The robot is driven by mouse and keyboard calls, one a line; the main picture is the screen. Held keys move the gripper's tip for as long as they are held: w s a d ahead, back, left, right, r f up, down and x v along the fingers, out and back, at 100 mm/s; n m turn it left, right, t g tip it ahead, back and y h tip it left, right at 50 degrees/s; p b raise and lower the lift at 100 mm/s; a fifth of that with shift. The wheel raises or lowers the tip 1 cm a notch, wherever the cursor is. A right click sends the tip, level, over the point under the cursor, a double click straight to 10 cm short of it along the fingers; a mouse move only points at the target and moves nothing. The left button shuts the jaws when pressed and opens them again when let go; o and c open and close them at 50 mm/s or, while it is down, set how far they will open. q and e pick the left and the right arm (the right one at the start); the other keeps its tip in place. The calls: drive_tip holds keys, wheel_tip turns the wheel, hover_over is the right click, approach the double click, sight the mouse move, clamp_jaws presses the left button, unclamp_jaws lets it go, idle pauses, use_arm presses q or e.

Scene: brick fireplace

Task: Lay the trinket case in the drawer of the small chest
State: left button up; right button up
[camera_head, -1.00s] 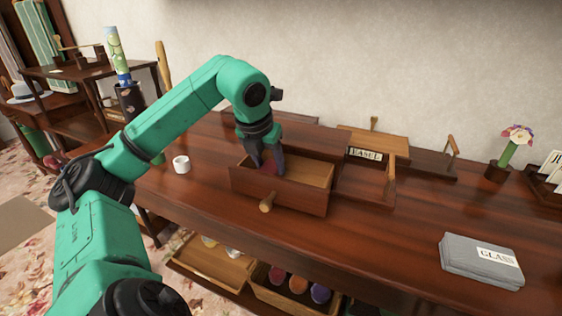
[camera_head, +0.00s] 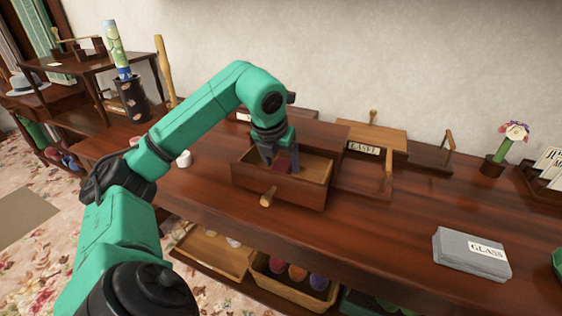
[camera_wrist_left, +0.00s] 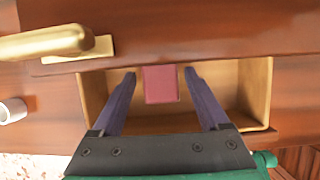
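The trinket case is a small dark red box (camera_head: 283,164) inside the open drawer (camera_head: 248,185) of the small wooden chest. In the left wrist view the case (camera_wrist_left: 161,84) lies between the fingers of my left gripper (camera_wrist_left: 160,73). A gap shows between the case and the left finger, and the right finger is very close to it. The gripper (camera_head: 282,165) is open, with its fingertips down in the drawer. The drawer's knob (camera_head: 268,197) faces the front. Whether the case touches the drawer floor is hard to tell. My right gripper is not in view.
A wooden box labelled EASEL (camera_head: 364,149) stands right of the drawer. A stack of grey GLASS sheets (camera_head: 470,255) lies at the table's right. A white cup (camera_head: 184,159) is left of the drawer. A flower pot (camera_head: 493,166) stands at the back right.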

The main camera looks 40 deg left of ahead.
use_arm(q)
drive_tip(key=shift+r, duration=0.1)
drive_tip(key=shift+r, duration=0.3)
drive_tip(key=p+v, duration=0.4)
drive_tip(key=v, duration=0.7)
drive_tip(key=shift+r+p, duration=0.25)
drive_tip(key=shift+p, duration=0.05)
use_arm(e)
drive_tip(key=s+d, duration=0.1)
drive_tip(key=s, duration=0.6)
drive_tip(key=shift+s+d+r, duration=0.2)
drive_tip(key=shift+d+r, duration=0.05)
use_arm(q)
drive_tip(key=shift+s, duration=0.1)
